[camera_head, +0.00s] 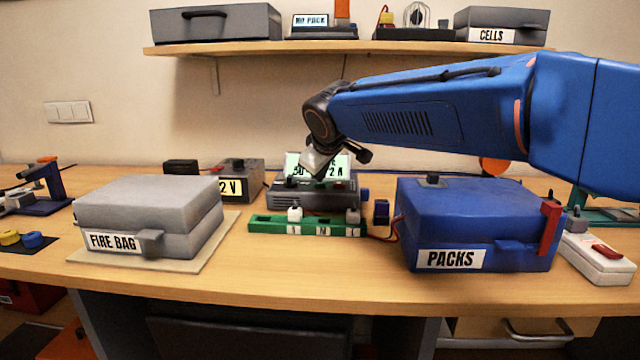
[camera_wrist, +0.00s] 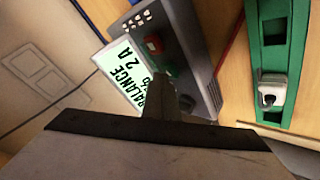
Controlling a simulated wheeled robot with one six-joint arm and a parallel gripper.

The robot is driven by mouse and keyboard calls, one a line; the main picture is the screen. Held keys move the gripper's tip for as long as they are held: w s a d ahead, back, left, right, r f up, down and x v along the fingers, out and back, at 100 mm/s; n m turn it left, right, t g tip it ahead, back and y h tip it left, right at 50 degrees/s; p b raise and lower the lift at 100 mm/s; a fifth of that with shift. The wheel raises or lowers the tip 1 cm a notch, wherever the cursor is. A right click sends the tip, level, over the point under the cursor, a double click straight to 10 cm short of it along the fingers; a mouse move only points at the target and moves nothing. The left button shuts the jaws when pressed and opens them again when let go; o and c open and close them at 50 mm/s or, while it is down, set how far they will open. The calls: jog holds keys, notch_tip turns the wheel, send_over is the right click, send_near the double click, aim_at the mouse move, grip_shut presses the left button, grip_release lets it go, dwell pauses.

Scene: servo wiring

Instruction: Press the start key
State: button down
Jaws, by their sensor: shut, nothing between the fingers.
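A grey charger (camera_head: 310,197) with a lit screen stands mid-table. In the wrist view the charger (camera_wrist: 196,62) shows a screen (camera_wrist: 138,75) reading "BALANCE" and "2 A". A red key (camera_wrist: 153,45) is on its face, with a greenish key partly showing beside it, close to my fingers. No start label is readable. My gripper (camera_head: 318,172) is shut and empty, just over the charger's front, covering part of the screen. In the wrist view my gripper (camera_wrist: 182,103) overlaps the key area; I cannot tell whether it touches.
A green balance board (camera_head: 262,227) with white plugs lies in front of the charger. The grey fire bag box (camera_head: 150,207) is to the left and the blue packs box (camera_head: 475,215) to the right. A shelf (camera_head: 350,49) hangs above.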

aim_at(321, 189)
jog(key=shift+f, duration=0.2)
jog(key=shift+r, duration=0.1)
dwell(0.4)
jog(key=shift+r, duration=0.85)
jog(key=shift+r, duration=2.5)
jog(key=shift+s, duration=0.1)
